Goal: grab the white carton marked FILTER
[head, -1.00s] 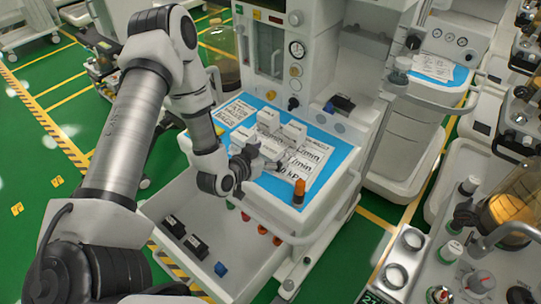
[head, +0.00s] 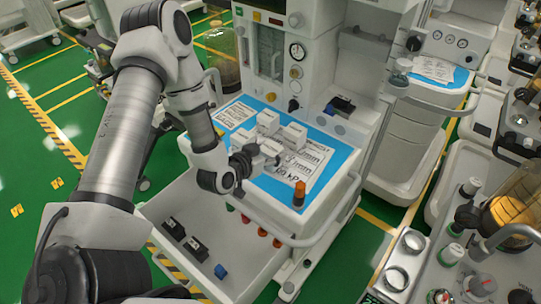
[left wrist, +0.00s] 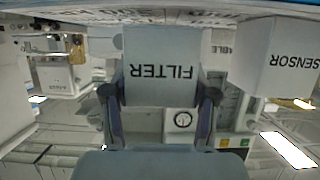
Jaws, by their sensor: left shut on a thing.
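The white carton marked FILTER (left wrist: 160,68) sits between the two fingers of my left gripper (left wrist: 160,97) in the left wrist view, its lettering upside down. The fingers are shut on its sides. In the head view my left gripper (head: 264,160) is at the front of the blue worktop, with the carton (head: 271,147) partly hidden at its fingers. I cannot tell whether the carton touches the worktop. A white carton marked SENSOR (left wrist: 282,58) stands apart, to the right in the wrist view. My right gripper is not in view.
Two more white cartons (head: 268,121) (head: 294,135) stand close behind on the printed sheets. An orange-capped vial (head: 299,193) stands at the worktop's front right. An open drawer (head: 166,205) below holds small dark items. The anaesthesia machine (head: 285,55) rises behind.

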